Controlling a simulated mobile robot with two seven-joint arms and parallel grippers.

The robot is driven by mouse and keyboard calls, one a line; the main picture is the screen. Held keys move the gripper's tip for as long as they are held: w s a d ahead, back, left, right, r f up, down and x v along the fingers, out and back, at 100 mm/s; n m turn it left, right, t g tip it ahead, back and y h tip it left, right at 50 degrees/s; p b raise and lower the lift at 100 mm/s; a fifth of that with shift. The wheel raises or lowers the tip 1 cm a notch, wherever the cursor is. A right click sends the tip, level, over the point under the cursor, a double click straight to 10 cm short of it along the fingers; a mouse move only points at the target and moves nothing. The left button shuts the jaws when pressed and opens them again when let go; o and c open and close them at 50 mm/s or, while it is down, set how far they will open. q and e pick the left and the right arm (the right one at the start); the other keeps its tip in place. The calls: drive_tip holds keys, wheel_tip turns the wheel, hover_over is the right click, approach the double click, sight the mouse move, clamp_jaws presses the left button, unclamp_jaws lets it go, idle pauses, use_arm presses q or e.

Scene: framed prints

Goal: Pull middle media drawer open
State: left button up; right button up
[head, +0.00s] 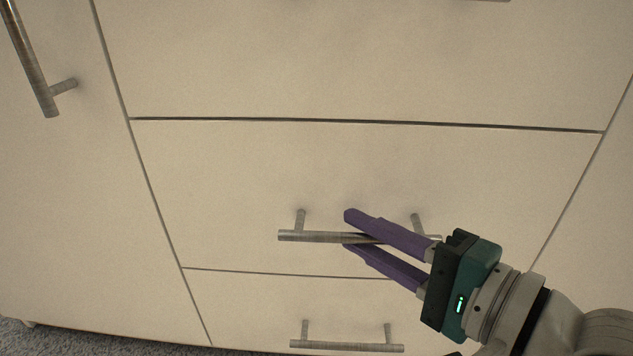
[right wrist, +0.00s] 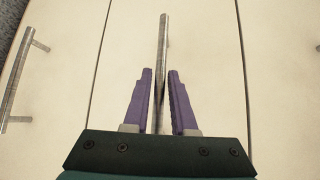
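The middle drawer (head: 225,185) has a pale, plain front and looks shut in the head view. Its metal bar handle (head: 308,237) runs across the front on two posts. My right gripper (head: 347,231) has purple fingers and reaches in from the lower right, one finger above the bar and one below. In the right wrist view the handle (right wrist: 163,45) passes between the two fingertips (right wrist: 160,72), with a small gap visible on each side. The right gripper is open around the bar. Part of the bar is hidden behind the upper finger. My left gripper is out of view.
A lower drawer with its own bar handle (head: 345,346) sits below. An upper drawer front (head: 350,60) is above. A door with a long handle (head: 30,60) stands at the left. Grey carpet (head: 60,340) shows at the lower left.

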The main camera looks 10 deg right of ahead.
clamp_jaws()
idle(1.0)
